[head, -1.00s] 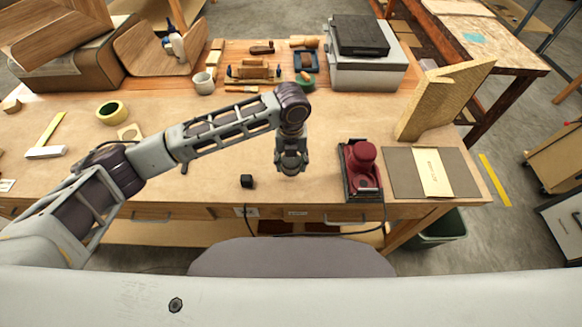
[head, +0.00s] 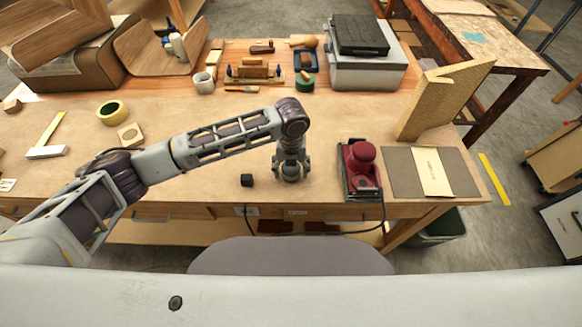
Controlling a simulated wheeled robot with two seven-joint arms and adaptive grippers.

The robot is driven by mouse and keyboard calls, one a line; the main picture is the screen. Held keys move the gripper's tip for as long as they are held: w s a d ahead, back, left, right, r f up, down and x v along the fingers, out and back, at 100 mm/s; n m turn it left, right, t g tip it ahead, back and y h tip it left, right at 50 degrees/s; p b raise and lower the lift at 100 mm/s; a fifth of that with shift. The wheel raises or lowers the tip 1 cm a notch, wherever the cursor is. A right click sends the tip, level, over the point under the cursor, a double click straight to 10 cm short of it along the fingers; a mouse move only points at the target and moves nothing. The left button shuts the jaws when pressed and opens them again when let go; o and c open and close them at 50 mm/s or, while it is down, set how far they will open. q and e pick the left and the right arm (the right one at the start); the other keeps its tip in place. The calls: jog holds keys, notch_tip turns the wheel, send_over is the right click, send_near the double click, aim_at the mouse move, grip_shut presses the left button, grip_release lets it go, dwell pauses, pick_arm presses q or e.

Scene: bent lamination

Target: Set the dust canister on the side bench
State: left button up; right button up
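A small black, short cylinder-like piece (head: 247,180) stands on the workbench near its front edge; it may be the dust canister, but I cannot tell for sure. My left gripper (head: 291,178) points down over the bench, to the right of the black piece and apart from it. Its fingertips are small and seen from above, so their opening is unclear. A red sander (head: 362,166) on a dark base stands to the right of the gripper. The side bench (head: 502,48), with a speckled wood top, stands at the back right. My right gripper is out of view.
The workbench (head: 200,130) has clear room around the gripper. A grey case (head: 368,73), an angled yellowish board (head: 445,98) and a dark pad (head: 405,170) lie on the right. A mug (head: 204,83), a tape roll (head: 112,111) and bent wood forms (head: 160,50) are on the left.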

aim_at(291, 168)
pick_arm(q)
jog(key=shift+r, duration=0.1)
dwell(0.3)
notch_tip(291, 168, up, 12)
jog(key=b, duration=0.1)
dwell(0.6)
dwell(1.5)
